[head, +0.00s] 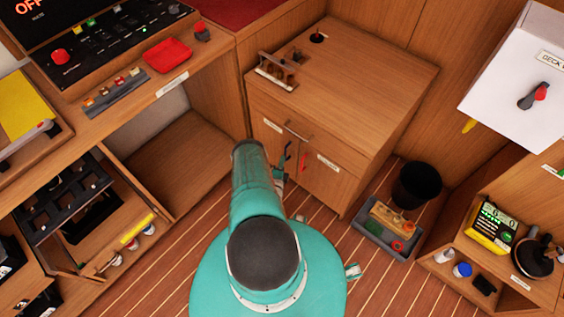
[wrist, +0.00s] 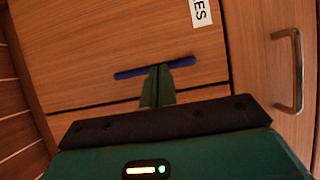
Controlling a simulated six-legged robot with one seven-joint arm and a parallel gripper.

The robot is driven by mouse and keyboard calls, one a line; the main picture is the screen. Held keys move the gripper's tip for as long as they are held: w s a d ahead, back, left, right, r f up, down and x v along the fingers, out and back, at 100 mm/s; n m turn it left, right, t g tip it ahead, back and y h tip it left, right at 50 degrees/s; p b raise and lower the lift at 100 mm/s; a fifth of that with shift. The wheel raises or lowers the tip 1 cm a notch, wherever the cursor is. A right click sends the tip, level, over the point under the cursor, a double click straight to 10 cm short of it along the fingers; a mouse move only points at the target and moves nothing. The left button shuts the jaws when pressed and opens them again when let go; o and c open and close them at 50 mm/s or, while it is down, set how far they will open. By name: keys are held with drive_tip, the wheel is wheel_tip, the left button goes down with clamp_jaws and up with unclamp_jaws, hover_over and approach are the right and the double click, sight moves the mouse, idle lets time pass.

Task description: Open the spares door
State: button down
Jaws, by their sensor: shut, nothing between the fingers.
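The spares door (wrist: 100,40) fills the upper part of the wrist view. Its white label shows only the letters "ES". A blue bar handle (wrist: 130,73) is fixed on it near a dark seam. My gripper (wrist: 160,70) is shut and empty, with its fingertips at the middle of the blue handle; I cannot tell whether they touch it. In the head view the door (head: 267,132) is the left one of a two-door cabinet, partly hidden by my arm, and looks closed. The blue handle (head: 288,149) shows beside my arm.
The right cabinet door (head: 328,180) has a red handle (head: 303,160). A drawer with a metal handle (head: 297,131) lies above both doors; that handle is also in the wrist view (wrist: 297,70). A grey tray (head: 372,236) and black bin (head: 416,184) stand on the floor at right.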

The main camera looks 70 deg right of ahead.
drive_tip(key=shift+w+a+m+g, duration=0.3)
drive_tip(key=shift+w+a+g, duration=0.25)
drive_tip(key=shift+a+g, duration=0.05)
idle(0.3)
drive_tip(key=shift+w+a, duration=0.2)
drive_tip(key=shift+w+a, duration=0.1)
idle(0.4)
drive_tip(key=shift+a, duration=0.15)
idle(1.1)
